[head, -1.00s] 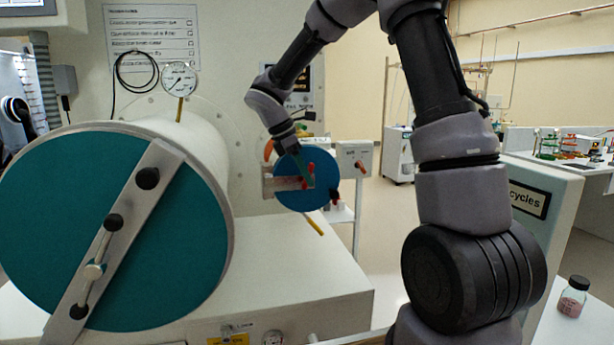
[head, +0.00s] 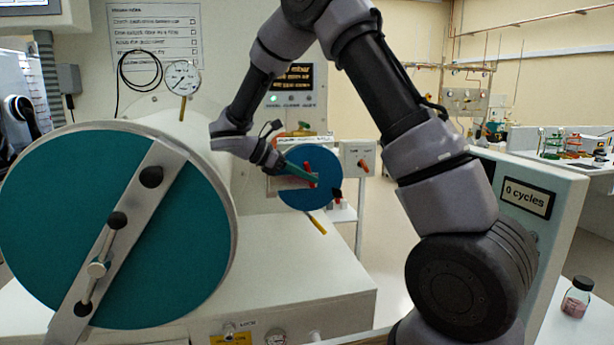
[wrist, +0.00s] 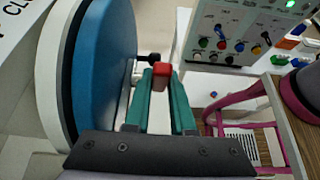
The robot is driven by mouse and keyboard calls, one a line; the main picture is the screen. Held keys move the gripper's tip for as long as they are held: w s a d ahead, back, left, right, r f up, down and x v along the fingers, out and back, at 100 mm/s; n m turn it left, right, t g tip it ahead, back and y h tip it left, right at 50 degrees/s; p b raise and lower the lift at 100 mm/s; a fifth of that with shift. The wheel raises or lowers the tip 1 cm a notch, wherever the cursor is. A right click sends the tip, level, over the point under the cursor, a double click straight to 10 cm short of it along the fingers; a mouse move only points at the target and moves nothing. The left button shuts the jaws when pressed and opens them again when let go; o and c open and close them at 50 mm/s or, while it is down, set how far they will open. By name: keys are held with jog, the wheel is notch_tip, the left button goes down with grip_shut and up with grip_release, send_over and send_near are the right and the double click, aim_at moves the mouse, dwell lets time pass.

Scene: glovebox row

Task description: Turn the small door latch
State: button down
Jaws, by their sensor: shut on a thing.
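The small door (head: 322,188) is a blue disc right of the big chamber in the head view. It fills the left side of the wrist view as a blue edge (wrist: 100,60). The latch has a red handle (wrist: 161,76), which shows as a small red piece on the door's face in the head view (head: 309,168). My gripper (head: 312,178) reaches across the door face from the left. Its teal fingers (wrist: 160,80) are shut on the red handle, one on each side. The latch's pivot is mostly hidden.
A large chamber with a teal door (head: 60,200) and a diagonal clamp bar stands at left. A small box with a red lever (head: 358,160) is right of the small door. A control panel (wrist: 240,35) and pink tubing (wrist: 220,100) lie right in the wrist view.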

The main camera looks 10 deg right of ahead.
dwell(0.4)
jog(key=c, duration=1)
grip_release()
jog(key=shift+c, duration=0.2)
jog(key=v, duration=1)
jog(key=shift+a+r, duration=0.15)
jog(key=shift+a, duration=0.2)
